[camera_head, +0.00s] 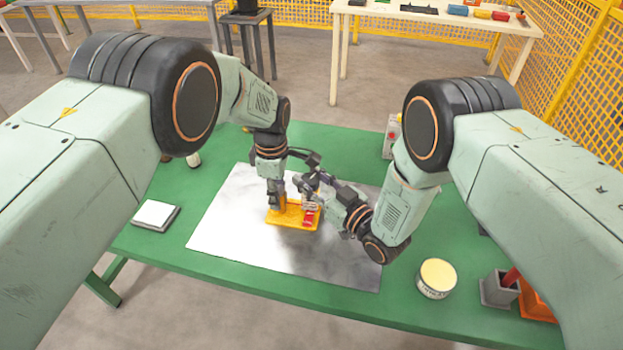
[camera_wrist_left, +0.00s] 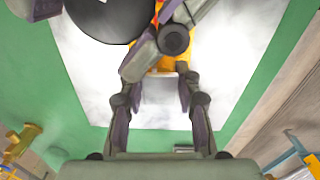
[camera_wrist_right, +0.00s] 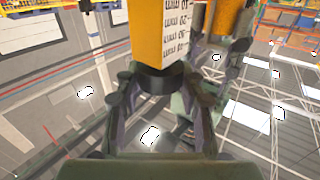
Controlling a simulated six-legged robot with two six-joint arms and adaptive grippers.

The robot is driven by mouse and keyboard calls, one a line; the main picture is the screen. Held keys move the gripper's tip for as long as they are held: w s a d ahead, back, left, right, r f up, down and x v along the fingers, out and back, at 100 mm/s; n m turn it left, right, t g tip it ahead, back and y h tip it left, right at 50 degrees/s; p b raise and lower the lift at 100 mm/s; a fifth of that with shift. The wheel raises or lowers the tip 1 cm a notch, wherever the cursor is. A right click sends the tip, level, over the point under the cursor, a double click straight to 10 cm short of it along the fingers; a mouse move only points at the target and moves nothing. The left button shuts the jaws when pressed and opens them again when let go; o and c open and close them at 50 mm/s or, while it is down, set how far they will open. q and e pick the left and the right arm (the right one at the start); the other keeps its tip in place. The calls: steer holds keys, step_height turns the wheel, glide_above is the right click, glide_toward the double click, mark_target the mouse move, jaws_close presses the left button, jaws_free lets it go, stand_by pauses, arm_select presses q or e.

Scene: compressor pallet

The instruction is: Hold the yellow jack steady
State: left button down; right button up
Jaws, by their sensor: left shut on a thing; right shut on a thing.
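The yellow jack (camera_head: 292,215) lies low on the metal sheet (camera_head: 235,235), with a small red part (camera_head: 309,217) at its right side. My left gripper (camera_head: 277,203) comes down onto the jack's left part and is shut on it. In the left wrist view, a bit of the yellow jack (camera_wrist_left: 163,66) shows beyond the fingers, partly hidden by my other arm. My right gripper (camera_head: 310,188) is just above the jack. In the right wrist view, its fingers are shut on a dark part (camera_wrist_right: 168,82) against a yellow column (camera_wrist_right: 145,35) with a white millimetre scale.
The sheet lies on a green table (camera_head: 300,140). A pale square device (camera_head: 156,214) is at the left. A round tin (camera_head: 437,277), a grey holder (camera_head: 498,290) and an orange object (camera_head: 537,300) are at the right front. The front of the sheet is clear.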

steer(key=shift+a+m+t+h, duration=0.1)
steer(key=shift+m+t+h, duration=0.7)
steer(key=shift+h, duration=0.45)
steer(key=shift+m+t+h, duration=0.5)
steer(key=shift+m+h, duration=0.5)
steer(key=shift+h, duration=0.25)
steer(key=o, duration=1.2)
steer(key=shift+s, duration=0.1)
steer(key=v, duration=1.2)
